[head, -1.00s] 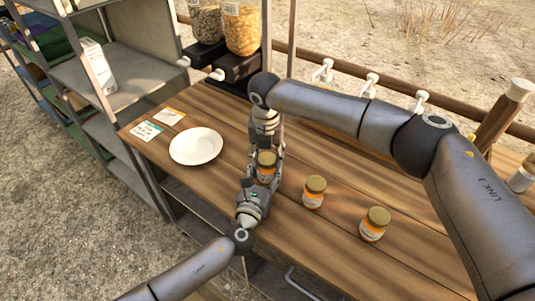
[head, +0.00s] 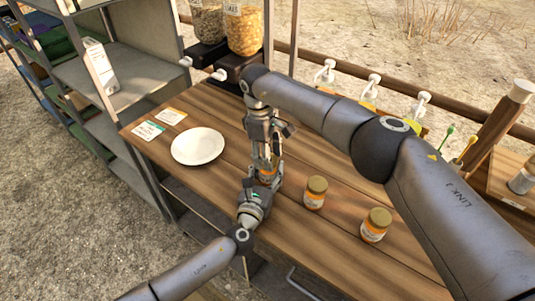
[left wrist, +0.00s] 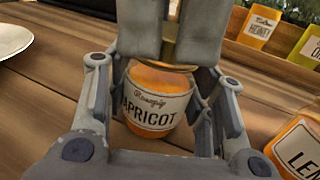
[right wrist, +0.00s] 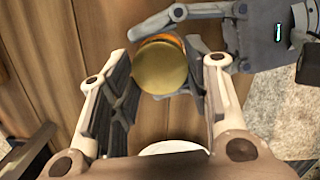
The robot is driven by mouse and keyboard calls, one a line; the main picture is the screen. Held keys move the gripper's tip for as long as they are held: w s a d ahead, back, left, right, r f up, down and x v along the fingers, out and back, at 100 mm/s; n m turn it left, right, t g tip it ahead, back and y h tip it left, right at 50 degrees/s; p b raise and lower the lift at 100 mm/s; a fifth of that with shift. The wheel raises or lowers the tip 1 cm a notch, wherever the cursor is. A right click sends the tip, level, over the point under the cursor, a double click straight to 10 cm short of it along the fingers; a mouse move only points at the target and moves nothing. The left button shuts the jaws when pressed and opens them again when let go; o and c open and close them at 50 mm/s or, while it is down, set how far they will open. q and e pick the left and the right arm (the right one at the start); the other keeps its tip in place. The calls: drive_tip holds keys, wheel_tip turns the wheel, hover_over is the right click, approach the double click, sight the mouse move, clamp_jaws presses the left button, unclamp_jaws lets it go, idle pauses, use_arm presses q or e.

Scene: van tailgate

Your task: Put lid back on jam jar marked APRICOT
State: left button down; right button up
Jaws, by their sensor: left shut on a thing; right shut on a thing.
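The APRICOT jar (left wrist: 152,105) stands upright on the table, orange with a white label. My left gripper (head: 266,183) is shut around its sides. My right gripper (head: 265,166) comes down from above and is shut on the gold lid (right wrist: 160,66) at the jar's top. In the left wrist view the right fingers hide most of the lid, so I cannot tell whether it is seated. Two other gold-lidded jars stand to the right, a nearer one (head: 375,225) and a middle one (head: 315,192).
A white plate (head: 197,147) and two cards (head: 148,131) lie left on the wooden table. Dispensers (head: 240,40) stand at the back. The near-right jar's label starts "LE" in the left wrist view (left wrist: 300,150). My right arm spans the table's right side.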

use_arm(q)
drive_tip(key=shift+f, duration=0.1)
use_arm(e)
drive_tip(key=shift+w+m, duration=0.1)
drive_tip(key=shift+m, duration=0.6)
drive_tip(key=o, duration=0.7)
drive_tip(key=shift+r, duration=0.15)
drive_tip(key=shift+r, duration=2.15)
drive_tip(key=shift+c, duration=0.4)
